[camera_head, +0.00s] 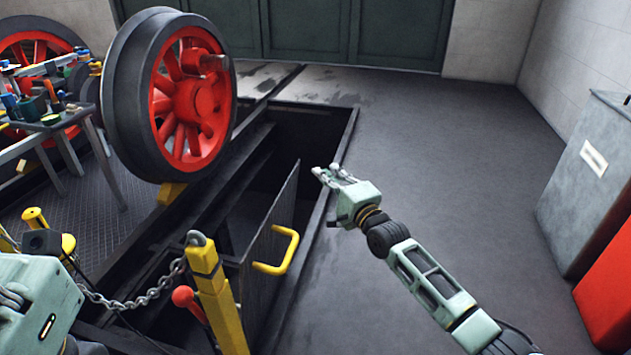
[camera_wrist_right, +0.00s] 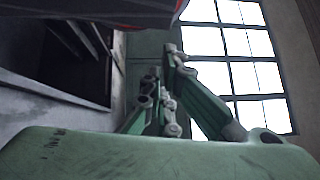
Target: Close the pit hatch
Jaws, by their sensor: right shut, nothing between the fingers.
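The pit hatch (camera_head: 270,232) is a dark panel with a yellow handle (camera_head: 279,252) on its right face. It stands raised, nearly upright, in the pit opening (camera_head: 305,127), which shows dark and uncovered beyond it. My right gripper (camera_head: 322,174) is shut and empty, over the pit's right edge, above and to the right of the hatch and apart from the handle. Its closed fingers show in the right wrist view (camera_wrist_right: 166,98). Part of my left arm shows at the lower left of the head view, but its gripper fingers do not show.
A red-spoked wheelset (camera_head: 185,100) stands left of the pit. A yellow post (camera_head: 218,300) with a chain (camera_head: 130,303) and a red-knobbed lever (camera_head: 186,298) are at the near left. A tool table (camera_head: 50,122) is far left. A grey cabinet (camera_head: 590,180) stands right; the floor between is clear.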

